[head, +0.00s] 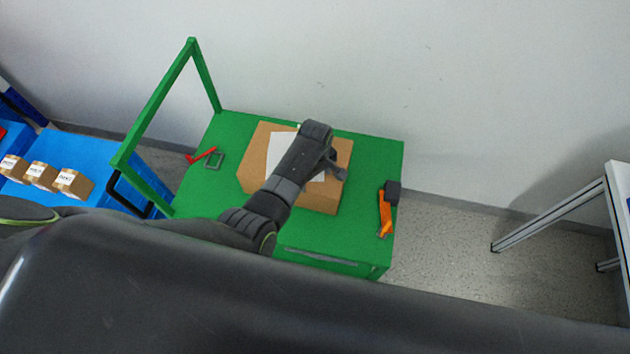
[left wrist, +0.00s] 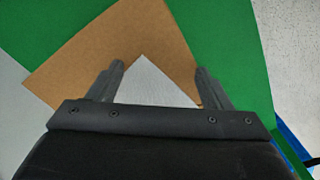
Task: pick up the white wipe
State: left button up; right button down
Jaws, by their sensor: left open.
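The white wipe (head: 281,152) lies flat on top of a brown cardboard box (head: 257,160), partly covered by my left arm in the head view. In the left wrist view a corner of the wipe (left wrist: 155,84) shows between the fingers, with the brown box top (left wrist: 128,35) around it. My left gripper (head: 332,164) is over the box; in the left wrist view its two fingers (left wrist: 160,68) are spread apart with nothing held between them. I cannot tell the exact height of the fingertips above the wipe. My right gripper is not in view.
The box stands on a green cart (head: 375,160) with a raised green handle frame (head: 152,103). A red tool (head: 201,156) lies left of the box, an orange tool (head: 384,213) right of it. Small cartons (head: 72,183) stand on a blue surface at left. The wall is behind.

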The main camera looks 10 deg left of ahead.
pick_arm(q)
jog(key=shift+f, duration=0.1)
jog(key=shift+s, duration=0.1)
jog(key=c, duration=1.2)
grip_shut()
notch_tip(320, 180, up, 12)
jog(key=p, duration=1.2)
notch_tip(320, 180, up, 18)
